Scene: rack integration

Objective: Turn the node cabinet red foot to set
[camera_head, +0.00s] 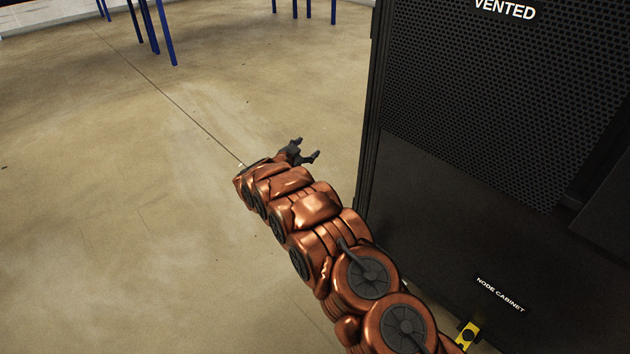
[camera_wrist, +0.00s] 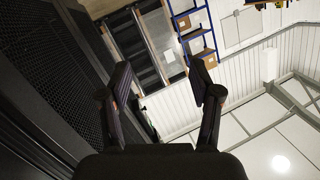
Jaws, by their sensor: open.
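The node cabinet (camera_head: 430,220) is a tall black cabinet with a perforated vented panel, at the right of the head view. Its white "NODE CABINET" label (camera_head: 500,294) is near the bottom. A yellow piece with a dark round spot (camera_head: 468,335) shows at its lower edge, partly cut off by the frame. I see no red foot in either view. My gripper (camera_head: 306,149) is open and empty, left of the cabinet and apart from it. In the wrist view my gripper (camera_wrist: 160,76) has its fingers spread, with a dark perforated panel (camera_wrist: 55,70) at the left.
Bare concrete floor (camera_head: 130,220) lies open to the left of my arm. Blue posts (camera_head: 150,28) stand far back. The wrist view shows a blue shelf with boxes (camera_wrist: 207,56) and a white wall (camera_wrist: 250,80), all distant.

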